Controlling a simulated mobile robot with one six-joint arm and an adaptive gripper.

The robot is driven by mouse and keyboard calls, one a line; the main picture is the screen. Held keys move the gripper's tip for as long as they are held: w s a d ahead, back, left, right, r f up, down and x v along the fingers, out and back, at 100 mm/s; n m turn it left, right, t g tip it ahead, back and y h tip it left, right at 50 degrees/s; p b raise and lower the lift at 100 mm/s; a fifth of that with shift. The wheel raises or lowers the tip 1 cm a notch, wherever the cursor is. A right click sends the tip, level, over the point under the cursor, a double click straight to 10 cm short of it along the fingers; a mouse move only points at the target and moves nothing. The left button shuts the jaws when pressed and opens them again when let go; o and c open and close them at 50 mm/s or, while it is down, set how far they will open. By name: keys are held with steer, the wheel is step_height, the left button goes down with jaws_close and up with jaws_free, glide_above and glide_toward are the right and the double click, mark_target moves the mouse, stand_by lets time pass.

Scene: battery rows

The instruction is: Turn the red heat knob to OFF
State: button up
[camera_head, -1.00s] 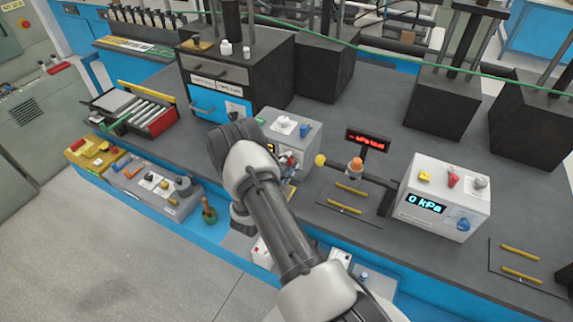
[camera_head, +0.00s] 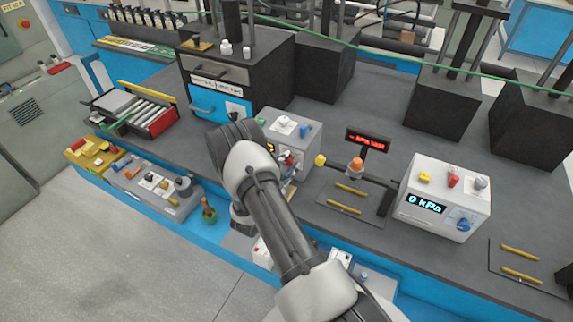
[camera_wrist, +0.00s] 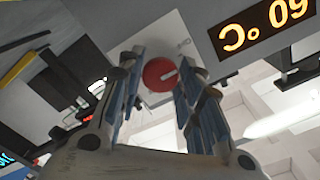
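The red knob (camera_wrist: 159,74) with a pale pointer mark is on the grey face of a heater unit in the wrist view. The mark points right and slightly up there. An orange display (camera_wrist: 263,25) beside it appears upside down and reads about 60 °C. My gripper (camera_wrist: 160,88) is open, with one finger on each side of the knob. I cannot tell whether the fingers touch it. In the head view the heater unit (camera_head: 297,124) stands behind my arm, which hides part of its front and most of my gripper.
A white pressure box (camera_head: 408,196) reading 0 kPa stands to the right. A small red display (camera_head: 367,141) and an orange-topped part (camera_head: 355,164) are between. A black drawer cabinet (camera_head: 262,75) stands behind left. Grey control box (camera_head: 176,208) is at the front left.

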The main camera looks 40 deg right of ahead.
steer(key=o, duration=0.3)
steer(key=v, duration=1.2)
steer(key=shift+r, duration=0.1)
stand_by(0.3)
